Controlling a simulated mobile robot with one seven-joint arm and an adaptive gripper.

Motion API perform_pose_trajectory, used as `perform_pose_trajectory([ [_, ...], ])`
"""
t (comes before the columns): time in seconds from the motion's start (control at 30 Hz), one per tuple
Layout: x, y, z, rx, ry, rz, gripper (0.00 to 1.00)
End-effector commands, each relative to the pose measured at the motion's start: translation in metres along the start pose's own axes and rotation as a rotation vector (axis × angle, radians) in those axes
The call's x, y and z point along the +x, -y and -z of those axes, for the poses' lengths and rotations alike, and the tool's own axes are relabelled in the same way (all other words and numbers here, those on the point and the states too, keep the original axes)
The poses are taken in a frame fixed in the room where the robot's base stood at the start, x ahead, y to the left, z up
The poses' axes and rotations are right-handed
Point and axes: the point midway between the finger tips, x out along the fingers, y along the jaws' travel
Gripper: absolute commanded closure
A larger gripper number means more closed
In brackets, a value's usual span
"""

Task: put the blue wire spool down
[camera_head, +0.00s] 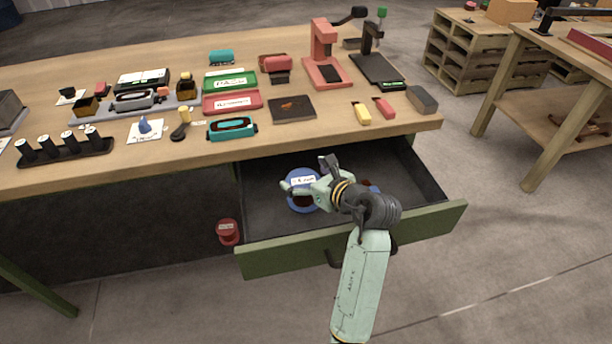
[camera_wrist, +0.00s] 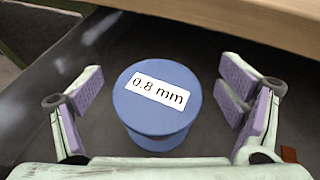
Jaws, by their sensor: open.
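The blue wire spool (camera_wrist: 160,118) stands upright on the dark floor of the open drawer, its white label reading "0.8 mm" facing up. In the head view the spool (camera_head: 296,204) is partly covered by my gripper (camera_head: 305,178). In the wrist view my gripper (camera_wrist: 158,110) is open, with one finger on each side of the spool and a gap on both sides. The open drawer (camera_head: 262,218) has a green front and sits under the workbench. Part of its inside is hidden behind my arm.
The wooden workbench (camera_head: 330,140) overhangs the drawer's back and carries several tools and trays. A red spool (camera_head: 228,232) is on the floor left of the drawer. Something blue and reddish (camera_head: 372,186) shows partly behind my wrist. The drawer's right part looks clear.

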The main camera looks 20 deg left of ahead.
Motion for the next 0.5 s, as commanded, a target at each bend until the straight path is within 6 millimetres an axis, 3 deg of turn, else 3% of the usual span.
perform_pose_trajectory([
  [0.03,-0.004,0.0,-0.01,-0.003,0.002,0.001,0.11],
  [0.5,-0.099,0.001,-0.004,-0.003,0.002,0.005,0.11],
])
